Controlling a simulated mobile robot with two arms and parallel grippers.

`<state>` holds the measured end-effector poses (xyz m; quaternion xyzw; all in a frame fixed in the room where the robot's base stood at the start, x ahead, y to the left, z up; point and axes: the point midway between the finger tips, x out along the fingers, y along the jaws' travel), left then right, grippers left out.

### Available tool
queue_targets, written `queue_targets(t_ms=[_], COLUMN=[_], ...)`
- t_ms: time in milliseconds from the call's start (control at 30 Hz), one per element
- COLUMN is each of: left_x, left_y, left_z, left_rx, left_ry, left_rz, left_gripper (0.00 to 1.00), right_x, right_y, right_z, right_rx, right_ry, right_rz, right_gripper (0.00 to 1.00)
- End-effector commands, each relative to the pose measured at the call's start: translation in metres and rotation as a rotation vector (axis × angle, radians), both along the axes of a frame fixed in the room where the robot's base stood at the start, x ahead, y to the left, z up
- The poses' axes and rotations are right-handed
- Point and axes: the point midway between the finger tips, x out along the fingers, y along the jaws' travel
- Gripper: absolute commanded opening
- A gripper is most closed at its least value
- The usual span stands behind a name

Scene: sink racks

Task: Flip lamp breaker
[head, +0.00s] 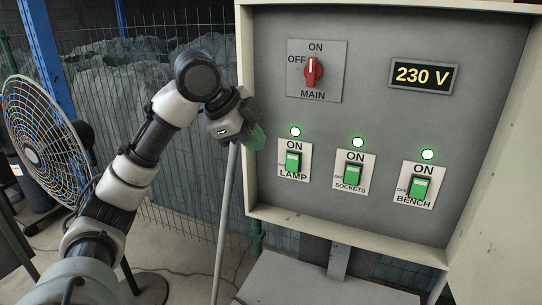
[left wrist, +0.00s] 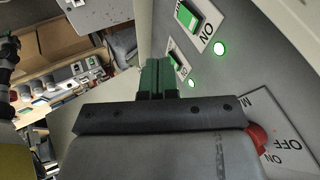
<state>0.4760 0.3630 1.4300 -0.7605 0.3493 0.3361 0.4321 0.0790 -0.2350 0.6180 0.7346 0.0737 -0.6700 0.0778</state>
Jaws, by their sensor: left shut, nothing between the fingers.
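The lamp breaker (head: 293,162) is a green switch on a white LAMP plate, leftmost in the lower row of the grey panel. Its round light (head: 295,132) above glows green. My left gripper (head: 257,138) has green fingers and is shut and empty. It is up and left of the lamp breaker, apart from it in the picture. In the left wrist view the shut fingers (left wrist: 157,76) point along the panel. The nearer green switch (left wrist: 188,18) there looks like the lamp breaker. My right gripper is not in view.
The red MAIN knob (head: 313,71) sits above on the panel. The sockets breaker (head: 353,175) and bench breaker (head: 420,188) are to the right, with green lights lit. A 230 V display (head: 423,76) is at upper right. The panel has a raised frame (head: 247,100). A fan (head: 45,130) stands left.

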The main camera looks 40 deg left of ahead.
Motion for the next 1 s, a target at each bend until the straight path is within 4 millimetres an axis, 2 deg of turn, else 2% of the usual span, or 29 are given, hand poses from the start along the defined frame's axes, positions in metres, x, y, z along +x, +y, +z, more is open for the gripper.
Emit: queue_targets(t_ms=[33, 67, 467, 667, 933, 1000], left_x=[0.0, 0.0, 0.002, 0.018, 0.048, 0.056], left_y=[-0.001, -0.001, -0.002, -0.01, -0.025, -0.025], left_z=[-0.009, -0.009, -0.01, -0.034, -0.081, -0.086], left_rx=[-0.003, -0.004, -0.003, -0.004, -0.005, -0.006], left_ry=[0.009, 0.013, 0.02, 0.023, 0.025, 0.02], left_rz=[-0.002, -0.002, -0.001, -0.003, -0.002, 0.0], left_gripper=[0.0, 0.0, 0.0, 0.0, 0.0, 0.0], right_x=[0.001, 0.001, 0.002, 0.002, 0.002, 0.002], right_y=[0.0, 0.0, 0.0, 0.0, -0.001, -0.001], right_z=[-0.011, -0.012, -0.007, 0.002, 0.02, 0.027], right_rx=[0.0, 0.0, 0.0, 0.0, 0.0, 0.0], right_ry=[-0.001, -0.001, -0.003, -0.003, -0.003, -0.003], right_rz=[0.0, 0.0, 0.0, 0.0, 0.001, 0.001], right_gripper=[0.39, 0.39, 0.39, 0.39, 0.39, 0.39])
